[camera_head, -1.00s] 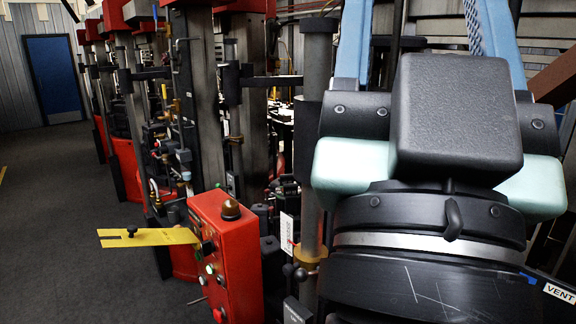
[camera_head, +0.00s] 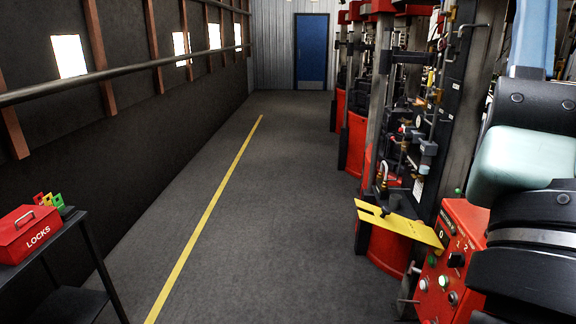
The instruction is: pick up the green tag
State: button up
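A small green tag (camera_head: 58,200) stands at the left edge of the view. It is at the right end of a small group of tags, beside a yellow tag (camera_head: 47,199) and a red tag (camera_head: 38,198). The tags stand just behind a red box marked LOCKS (camera_head: 24,232), on a dark stand. The lower parts of the tags are hidden or too small to make out. My gripper is not seen in this view.
The dark stand (camera_head: 83,252) has a lower shelf. At right are machines, a red control box (camera_head: 462,225) and a protruding yellow plate (camera_head: 400,222).

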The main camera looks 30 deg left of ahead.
aim_at(60, 204)
jog(key=u, duration=1.7)
jog(key=i+u, duration=0.4)
jog(key=i+l+u, duration=0.25)
jog(key=i+u, duration=0.15)
jog(key=i, duration=0.1)
